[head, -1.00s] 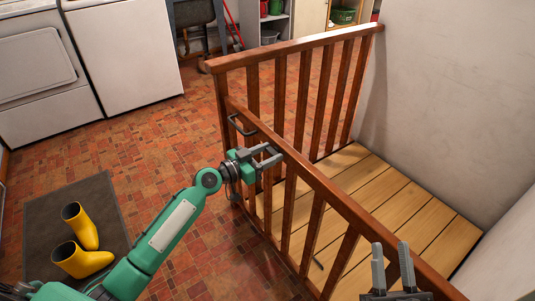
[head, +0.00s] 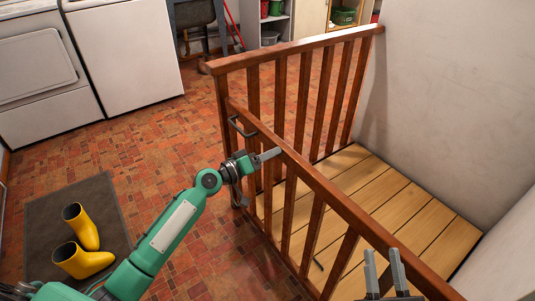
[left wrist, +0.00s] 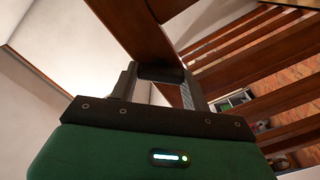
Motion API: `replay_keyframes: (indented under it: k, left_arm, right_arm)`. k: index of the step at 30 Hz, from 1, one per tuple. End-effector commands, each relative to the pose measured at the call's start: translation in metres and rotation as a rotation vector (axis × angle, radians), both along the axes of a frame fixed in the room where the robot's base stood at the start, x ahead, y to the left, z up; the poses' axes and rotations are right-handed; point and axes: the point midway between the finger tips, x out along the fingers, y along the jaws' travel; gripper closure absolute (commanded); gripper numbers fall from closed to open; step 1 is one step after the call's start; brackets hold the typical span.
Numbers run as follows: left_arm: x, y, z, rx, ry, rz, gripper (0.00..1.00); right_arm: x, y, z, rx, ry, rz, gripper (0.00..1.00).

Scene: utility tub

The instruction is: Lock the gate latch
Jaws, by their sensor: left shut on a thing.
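The wooden gate (head: 325,188) is the nearer slatted panel, running from the corner post to the lower right. A dark bar handle (head: 240,128) is on its outer side near the corner. My left gripper (head: 270,154) is at the gate's top rail, just right of the handle. In the left wrist view its fingers (left wrist: 160,84) are shut on a dark block (left wrist: 160,72) against the wood, which looks like the latch. The head view hides this block. My right gripper (head: 384,270) is open and empty, beside the rail at the lower right.
A second slatted railing (head: 300,85) meets the gate at the corner and runs to the wall (head: 450,90). A wooden plank floor (head: 420,215) lies inside. Yellow boots (head: 82,258) stand on a dark mat (head: 45,215) at left. The brick floor between is free.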

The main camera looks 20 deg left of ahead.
Motion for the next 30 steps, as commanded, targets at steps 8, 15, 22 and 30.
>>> replay_keyframes:
  k: [8,15,22,30]
  left_arm:
    - [0.0,0.001,0.002,-0.206,0.161,0.001,0.76]
    - [0.001,0.001,0.001,-0.375,0.29,0.002,0.76]
    - [0.001,0.002,0.0,-0.499,0.388,0.003,0.76]
    - [0.001,0.002,-0.001,-0.582,0.452,0.002,0.76]
  right_arm:
    - [-0.006,0.012,-0.038,-0.052,0.211,0.04,0.64]
    - [-0.022,0.023,-0.081,-0.107,0.436,0.085,0.64]
    - [-0.045,0.032,-0.118,-0.155,0.625,0.129,0.64]
    - [-0.046,0.025,-0.124,-0.194,0.7,0.126,0.64]
